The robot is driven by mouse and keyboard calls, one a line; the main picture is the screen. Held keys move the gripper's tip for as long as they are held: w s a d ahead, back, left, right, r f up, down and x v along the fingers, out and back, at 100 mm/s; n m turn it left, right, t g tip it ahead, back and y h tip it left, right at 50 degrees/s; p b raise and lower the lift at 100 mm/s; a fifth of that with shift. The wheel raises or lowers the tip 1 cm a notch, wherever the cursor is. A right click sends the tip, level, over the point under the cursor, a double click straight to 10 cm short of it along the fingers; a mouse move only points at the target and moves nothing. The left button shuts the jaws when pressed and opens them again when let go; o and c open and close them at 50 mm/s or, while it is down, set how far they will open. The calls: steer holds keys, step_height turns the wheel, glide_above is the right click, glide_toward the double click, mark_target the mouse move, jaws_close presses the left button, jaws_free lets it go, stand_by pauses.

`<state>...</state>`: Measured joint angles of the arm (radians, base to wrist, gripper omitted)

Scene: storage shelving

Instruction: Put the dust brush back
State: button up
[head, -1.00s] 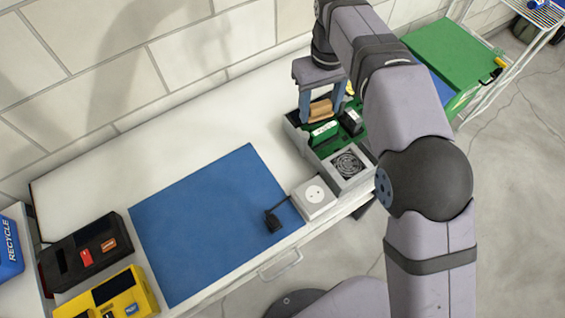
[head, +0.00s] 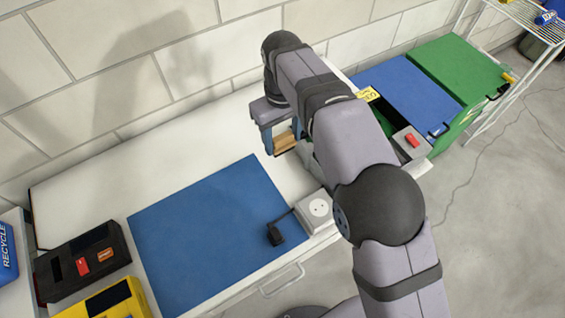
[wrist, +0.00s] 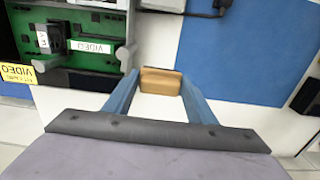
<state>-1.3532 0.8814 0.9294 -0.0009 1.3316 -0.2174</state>
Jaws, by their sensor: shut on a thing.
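The dust brush (head: 286,142) shows as a small tan, wood-coloured block; no bristles are visible. My gripper (head: 283,146) is shut on it. In the wrist view the brush (wrist: 161,80) sits between the blue fingertips, over the white bench top. The gap between the blue mat (head: 205,235) and the open grey device is below it. I cannot tell how high it is held. The device shows in the wrist view (wrist: 130,55) with a green circuit board (wrist: 85,75) inside; in the head view my arm hides most of it.
A white socket box (head: 314,208) with a black plug (head: 275,234) is at the mat's right edge. Black (head: 85,260) and yellow (head: 110,300) devices stand left. Blue (head: 410,90) and green (head: 460,65) surfaces lie right. The bench behind the mat is clear.

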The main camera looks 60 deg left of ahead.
steer(key=shift+f+p, duration=0.85)
steer(key=shift+f, duration=5)
steer(key=shift+f, duration=0.1)
steer(key=o, duration=0.6)
steer(key=shift+f, duration=0.1)
steer(key=shift+o, duration=0.8)
steer(key=shift+r, duration=0.2)
step_height(320, 180, up, 12)
steer(key=shift+b, duration=1)
